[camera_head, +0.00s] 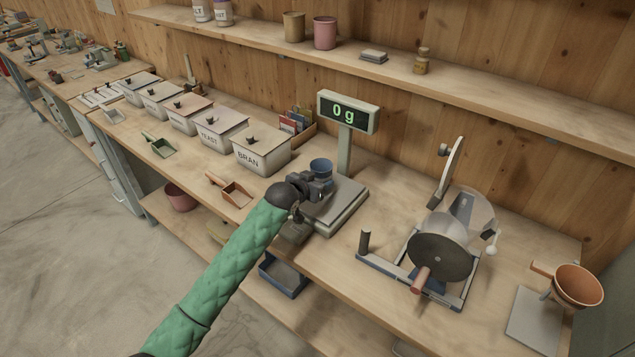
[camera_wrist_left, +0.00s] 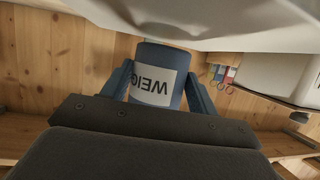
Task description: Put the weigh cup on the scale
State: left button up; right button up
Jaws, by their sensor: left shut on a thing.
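The weigh cup (camera_head: 321,168) is a blue cup; in the left wrist view it (camera_wrist_left: 157,75) shows a white label with "WEIG" upside down. My left gripper (camera_head: 318,182) is shut on the cup, with a blue finger on each side of it (camera_wrist_left: 157,95). In the head view the cup is over the back left part of the scale's platform (camera_head: 343,208). I cannot tell whether it touches the platform. The scale's display (camera_head: 347,112) on its post reads 0 g. My right gripper is not in view.
Lidded bins, including BRAN (camera_head: 262,150) and YEAST (camera_head: 219,127), stand left of the scale. A scoop (camera_head: 236,193) lies in front of them.

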pick_arm(q)
jog(key=shift+f, duration=0.8)
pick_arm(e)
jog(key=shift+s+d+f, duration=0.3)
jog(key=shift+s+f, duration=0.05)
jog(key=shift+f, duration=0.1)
pick_arm(q)
jog(key=shift+f, duration=0.2)
jog(key=o, duration=0.9)
jog(key=shift+o, duration=0.8)
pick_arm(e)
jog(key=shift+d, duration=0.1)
pick_arm(q)
jog(key=shift+r, duration=0.15)
